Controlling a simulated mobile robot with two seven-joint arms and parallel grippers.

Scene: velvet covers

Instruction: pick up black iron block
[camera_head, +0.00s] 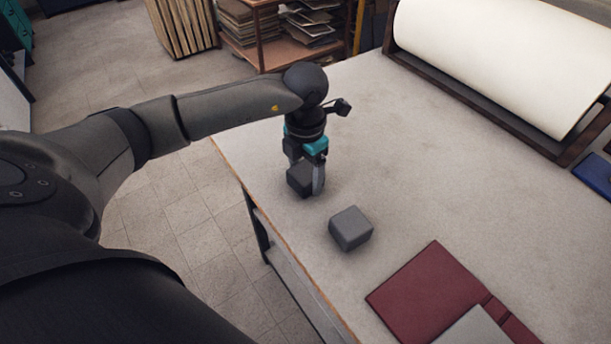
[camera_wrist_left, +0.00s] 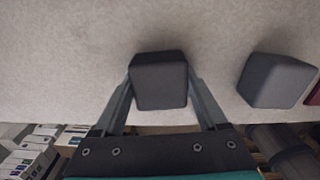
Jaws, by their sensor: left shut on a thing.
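The black iron block (camera_head: 299,178) is a dark cube near the table's left edge in the head view. My left gripper (camera_head: 313,188) points down at it and is shut on it, with a finger on each side. In the left wrist view the block (camera_wrist_left: 159,80) sits between the two fingertips of my left gripper (camera_wrist_left: 160,92). In the head view the gripper hides part of the block. I cannot tell whether the block is on the table or slightly above it. My right gripper is in neither view.
A lighter grey block (camera_head: 351,229) stands on the table (camera_head: 440,170), nearer to me and to the right; it also shows in the left wrist view (camera_wrist_left: 276,80). A dark red cover (camera_head: 428,290) lies at the front right. A large white roll (camera_head: 510,55) lies at the back right.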

